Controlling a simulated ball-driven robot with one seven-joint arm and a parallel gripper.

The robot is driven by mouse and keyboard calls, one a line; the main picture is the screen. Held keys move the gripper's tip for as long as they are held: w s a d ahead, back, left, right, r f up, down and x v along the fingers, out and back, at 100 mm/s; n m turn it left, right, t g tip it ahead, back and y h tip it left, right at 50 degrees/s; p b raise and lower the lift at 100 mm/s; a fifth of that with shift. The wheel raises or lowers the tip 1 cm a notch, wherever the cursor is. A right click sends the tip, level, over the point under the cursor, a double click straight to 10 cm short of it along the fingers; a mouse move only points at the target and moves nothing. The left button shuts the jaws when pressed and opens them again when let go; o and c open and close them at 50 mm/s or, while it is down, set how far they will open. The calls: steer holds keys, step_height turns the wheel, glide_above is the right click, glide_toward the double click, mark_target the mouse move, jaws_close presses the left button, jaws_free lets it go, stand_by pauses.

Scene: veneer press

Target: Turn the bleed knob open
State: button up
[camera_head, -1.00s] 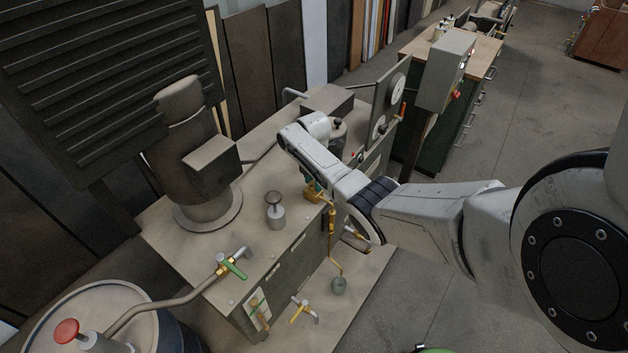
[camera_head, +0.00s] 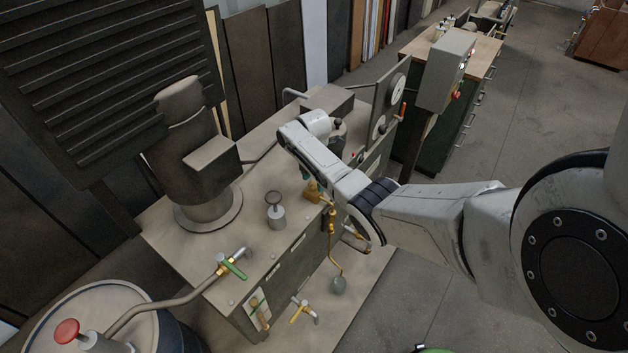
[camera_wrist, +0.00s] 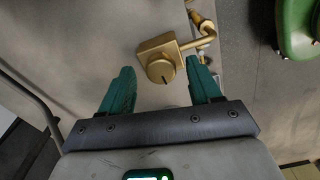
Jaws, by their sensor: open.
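The bleed knob (camera_wrist: 160,70) is a round brass knob with a dark line on its face, on a brass block in the wrist view. The brass block also shows in the head view (camera_head: 312,191), beside my arm. My gripper (camera_wrist: 162,80) is open, with one green finger on each side of the knob's near part. Both fingers look apart from the knob; how far they are from it in depth I cannot tell. In the head view the fingers are mostly hidden by my arm.
A brass pipe (camera_head: 331,232) runs from the block down the cabinet's front. A green-handled valve (camera_head: 232,266), a grey plunger knob (camera_head: 275,211) and a motor (camera_head: 197,150) stand on the cabinet top. A control box (camera_head: 445,70) and gauge panel (camera_head: 384,102) stand behind.

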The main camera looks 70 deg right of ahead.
mark_target(314, 184)
step_height(314, 184, up, 10)
stand_by(0.4)
stand_by(0.5)
